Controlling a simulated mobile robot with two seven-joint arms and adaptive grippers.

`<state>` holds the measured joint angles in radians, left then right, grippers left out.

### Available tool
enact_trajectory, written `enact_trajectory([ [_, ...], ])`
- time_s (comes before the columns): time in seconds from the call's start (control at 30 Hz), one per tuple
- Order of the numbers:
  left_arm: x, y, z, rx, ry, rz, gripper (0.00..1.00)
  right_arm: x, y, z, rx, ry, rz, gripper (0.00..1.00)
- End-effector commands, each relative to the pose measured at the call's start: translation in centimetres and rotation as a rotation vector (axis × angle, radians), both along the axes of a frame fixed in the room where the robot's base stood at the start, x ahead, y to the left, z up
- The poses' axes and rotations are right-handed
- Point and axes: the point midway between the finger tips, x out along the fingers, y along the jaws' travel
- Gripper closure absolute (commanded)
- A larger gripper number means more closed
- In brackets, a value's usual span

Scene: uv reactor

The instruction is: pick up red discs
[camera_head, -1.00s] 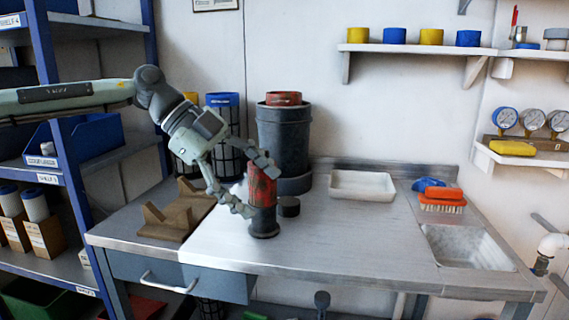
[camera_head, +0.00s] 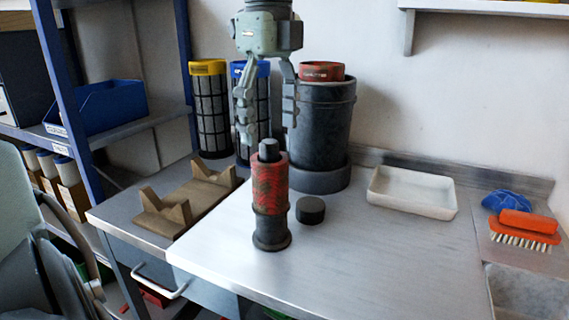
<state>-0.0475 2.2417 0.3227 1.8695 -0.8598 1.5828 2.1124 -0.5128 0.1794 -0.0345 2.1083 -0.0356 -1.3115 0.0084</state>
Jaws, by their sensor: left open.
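The red discs (camera_head: 270,186) form a worn, cylinder-like stack on a dark stand (camera_head: 271,232) on the metal bench. A dark stub (camera_head: 267,150) sticks up from their top. Single discs are hard to tell apart. My left gripper (camera_head: 267,133) points down above the stack, its fingers spread to either side of the space over the stub. It is open and empty, apart from the discs. My right gripper is not in view.
A black cap (camera_head: 310,210) lies right of the stand. Behind are a dark canister (camera_head: 322,130) and yellow-topped (camera_head: 208,68) and blue-topped mesh cylinders. A wooden cradle (camera_head: 172,214) is left; a white tray (camera_head: 412,208) and red brush (camera_head: 527,224) are right. The bench front is clear.

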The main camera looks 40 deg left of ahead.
Motion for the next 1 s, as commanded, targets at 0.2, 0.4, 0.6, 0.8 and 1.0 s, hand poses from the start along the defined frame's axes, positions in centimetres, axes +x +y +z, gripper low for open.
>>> enact_trajectory([
  [0.2, -0.1, -0.1, -2.6, -0.002, 0.003, -0.003, 0.27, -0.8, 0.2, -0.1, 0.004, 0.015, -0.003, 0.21],
  [0.4, -0.2, -0.2, -5.6, -0.003, 0.004, -0.003, 0.27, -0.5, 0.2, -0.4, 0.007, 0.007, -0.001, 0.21],
  [0.6, -0.1, -0.1, -7.1, -0.002, 0.000, 0.000, 0.27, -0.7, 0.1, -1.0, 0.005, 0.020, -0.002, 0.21],
  [0.8, -0.1, -0.1, -7.1, -0.001, -0.001, 0.000, 0.28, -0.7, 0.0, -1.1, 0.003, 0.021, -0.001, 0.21],
  [1.0, -0.1, -0.1, -7.1, -0.001, -0.001, 0.000, 0.53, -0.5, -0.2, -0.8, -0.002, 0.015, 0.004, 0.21],
])
